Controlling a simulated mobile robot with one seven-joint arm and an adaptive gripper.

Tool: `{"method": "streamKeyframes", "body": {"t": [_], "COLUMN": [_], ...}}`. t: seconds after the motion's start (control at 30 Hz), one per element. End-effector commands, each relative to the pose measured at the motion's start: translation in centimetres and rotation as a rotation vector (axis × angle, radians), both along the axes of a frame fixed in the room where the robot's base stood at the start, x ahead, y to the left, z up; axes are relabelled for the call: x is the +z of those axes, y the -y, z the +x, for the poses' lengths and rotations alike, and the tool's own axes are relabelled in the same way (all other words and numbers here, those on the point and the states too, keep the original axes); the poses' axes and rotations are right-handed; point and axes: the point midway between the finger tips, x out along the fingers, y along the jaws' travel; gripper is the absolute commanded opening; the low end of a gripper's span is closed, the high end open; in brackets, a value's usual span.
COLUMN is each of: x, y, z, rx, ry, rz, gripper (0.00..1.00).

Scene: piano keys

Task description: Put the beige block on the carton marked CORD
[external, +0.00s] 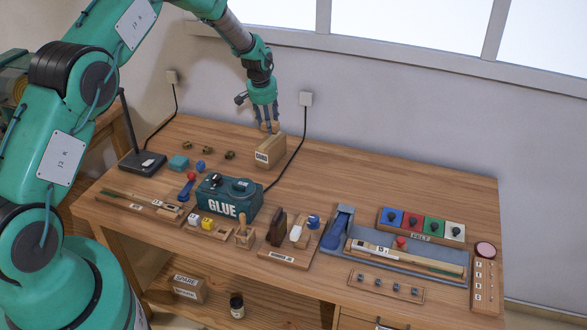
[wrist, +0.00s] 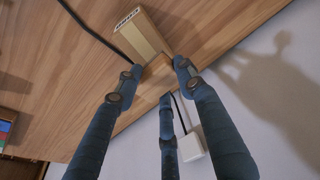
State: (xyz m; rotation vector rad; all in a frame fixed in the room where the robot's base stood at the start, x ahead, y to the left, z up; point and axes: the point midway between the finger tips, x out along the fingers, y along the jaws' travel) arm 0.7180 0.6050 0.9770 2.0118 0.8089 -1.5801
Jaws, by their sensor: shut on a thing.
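The carton (external: 270,151) stands upright on the back part of the desk with a small white label on its near face; the lettering is too small to read surely. It also shows in the wrist view (wrist: 148,36), beyond the fingertips. My three-fingered gripper (external: 269,126) points down at the carton's top. It is shut on the small beige block (wrist: 156,77), which sits between the fingertips close to the carton. The fingers partly hide the block in the external view. I cannot tell whether the block touches the carton.
A black cord runs beside the carton to a wall outlet (external: 306,99). The teal GLUE box (external: 228,198) stands in front. A lamp stand (external: 141,162) is at the left. Another carton (external: 187,288), marked SPARE, is on the lower shelf. The desk right of the carton is clear.

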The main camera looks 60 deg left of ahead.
Motion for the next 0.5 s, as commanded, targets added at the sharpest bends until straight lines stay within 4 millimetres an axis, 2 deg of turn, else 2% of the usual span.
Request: {"method": "streamKeyframes", "body": {"t": [0.3, 0.5], "x": [-0.2, -1.6], "y": [0.0, 0.0], "z": [0.0, -0.1], "rx": [0.0, 0.0], "ry": [-0.001, -0.001], "rz": [-0.001, -0.001], "gripper": [0.12, 0.12]}}
